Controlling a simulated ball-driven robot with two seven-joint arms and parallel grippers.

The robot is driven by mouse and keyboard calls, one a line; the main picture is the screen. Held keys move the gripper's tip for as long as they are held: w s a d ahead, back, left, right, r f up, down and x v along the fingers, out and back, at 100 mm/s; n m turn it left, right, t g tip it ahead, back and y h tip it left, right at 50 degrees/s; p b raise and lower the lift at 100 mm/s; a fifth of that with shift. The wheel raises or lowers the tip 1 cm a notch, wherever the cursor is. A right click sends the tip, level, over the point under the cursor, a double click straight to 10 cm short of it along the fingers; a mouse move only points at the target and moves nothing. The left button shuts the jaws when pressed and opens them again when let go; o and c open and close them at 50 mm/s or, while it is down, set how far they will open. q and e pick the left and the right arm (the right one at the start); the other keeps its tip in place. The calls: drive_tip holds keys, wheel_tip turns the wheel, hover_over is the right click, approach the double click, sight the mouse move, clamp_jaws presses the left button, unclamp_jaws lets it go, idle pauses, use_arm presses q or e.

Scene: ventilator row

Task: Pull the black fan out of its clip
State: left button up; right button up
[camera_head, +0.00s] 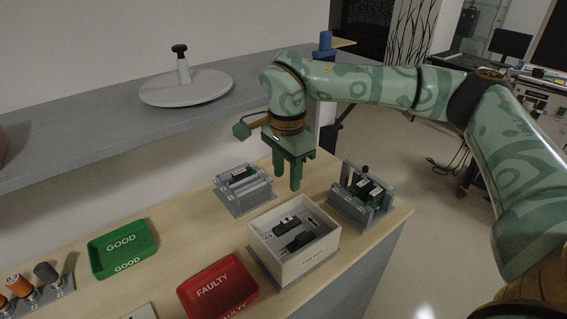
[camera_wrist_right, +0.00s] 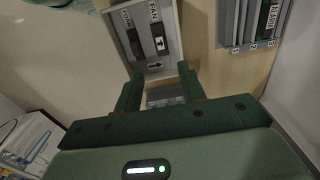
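The pale open box (camera_head: 318,258) stands on the wooden table and holds two black parts side by side. The one I take for the black fan (camera_head: 285,223), with a white spot, is the farther one in the head view. In the wrist view the black fan (camera_wrist_right: 161,46) sits below the FAN label, with an arrow mark nearby. My right gripper (camera_head: 288,183) points down above the table, beyond the box and apart from it. Its fingers (camera_wrist_right: 160,76) are spread with nothing between them. The clip's details are too small to tell. My left gripper is not in view.
The other black part (camera_head: 302,241) lies beside the fan; it is under a COM label (camera_wrist_right: 127,17). Grey racks stand behind (camera_head: 240,188) and right (camera_head: 352,207) of the box. A red FAULTY tray (camera_head: 240,267) and a green GOOD tray (camera_head: 150,238) are to the left.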

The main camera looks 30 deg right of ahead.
sight(286, 220)
wheel_tip(286, 220, down, 14)
drive_tip(key=b, duration=0.3)
drive_tip(key=shift+r, duration=0.25)
clamp_jaws()
drive_tip(key=shift+r, duration=0.2)
wheel_tip(286, 220, up, 8)
drive_tip(key=p, duration=0.8)
drive_tip(key=shift+f, duration=0.1)
